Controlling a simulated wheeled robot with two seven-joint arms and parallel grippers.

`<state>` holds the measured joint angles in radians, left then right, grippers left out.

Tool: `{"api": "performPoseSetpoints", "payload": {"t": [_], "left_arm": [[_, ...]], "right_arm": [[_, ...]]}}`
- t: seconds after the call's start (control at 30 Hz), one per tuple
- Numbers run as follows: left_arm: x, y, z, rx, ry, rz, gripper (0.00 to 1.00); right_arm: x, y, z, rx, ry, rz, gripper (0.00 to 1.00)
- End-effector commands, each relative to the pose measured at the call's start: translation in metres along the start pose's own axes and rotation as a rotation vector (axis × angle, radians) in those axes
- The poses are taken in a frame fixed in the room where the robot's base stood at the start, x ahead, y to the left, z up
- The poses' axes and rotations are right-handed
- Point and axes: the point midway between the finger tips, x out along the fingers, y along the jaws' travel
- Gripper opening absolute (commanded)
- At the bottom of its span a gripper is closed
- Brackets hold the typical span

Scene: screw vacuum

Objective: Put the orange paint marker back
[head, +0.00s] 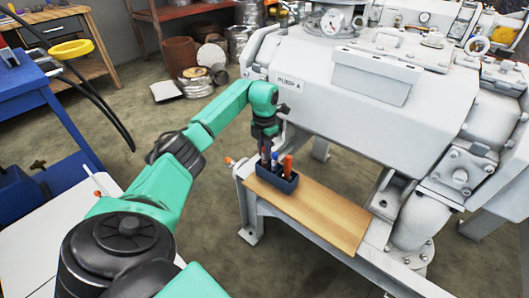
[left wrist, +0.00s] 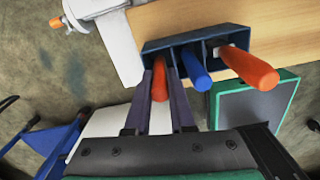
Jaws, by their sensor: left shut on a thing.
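A dark blue marker holder (head: 277,181) stands on the wooden board and shows at the top of the left wrist view (left wrist: 185,45). My left gripper (head: 265,150) points down over its left end. In the left wrist view its fingers (left wrist: 158,110) are shut on the orange paint marker (left wrist: 161,78), which lines up with the left compartment. How deep its far end sits is hidden. A blue marker (left wrist: 195,68) stands in the middle compartment, and a thicker orange-red marker (left wrist: 252,68) in the right one. My right gripper is not in view.
The wooden board (head: 325,215) has free room right of the holder. The large grey vacuum pump (head: 370,80) rises close behind it. A blue workbench (head: 35,85) stands at the left, with a white surface (head: 40,235) in front of it.

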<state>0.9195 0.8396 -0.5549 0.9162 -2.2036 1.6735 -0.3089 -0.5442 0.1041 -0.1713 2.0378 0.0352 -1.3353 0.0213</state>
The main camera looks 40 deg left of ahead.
Motion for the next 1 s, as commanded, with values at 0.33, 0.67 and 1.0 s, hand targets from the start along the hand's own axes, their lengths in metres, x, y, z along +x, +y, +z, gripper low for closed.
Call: {"api": "performPoseSetpoints", "payload": {"t": [0.33, 0.67, 1.0], "left_arm": [[0.005, 0.000, 0.001, 0.001, -0.002, 0.000, 0.00], [0.004, 0.000, 0.001, 0.001, -0.002, 0.000, 0.34], [-0.043, 0.001, 0.001, 0.002, -0.006, 0.002, 0.34]], "right_arm": [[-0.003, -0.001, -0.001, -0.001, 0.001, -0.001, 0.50], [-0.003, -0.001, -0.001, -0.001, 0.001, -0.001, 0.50], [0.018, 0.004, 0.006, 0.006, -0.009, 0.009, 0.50]]}}
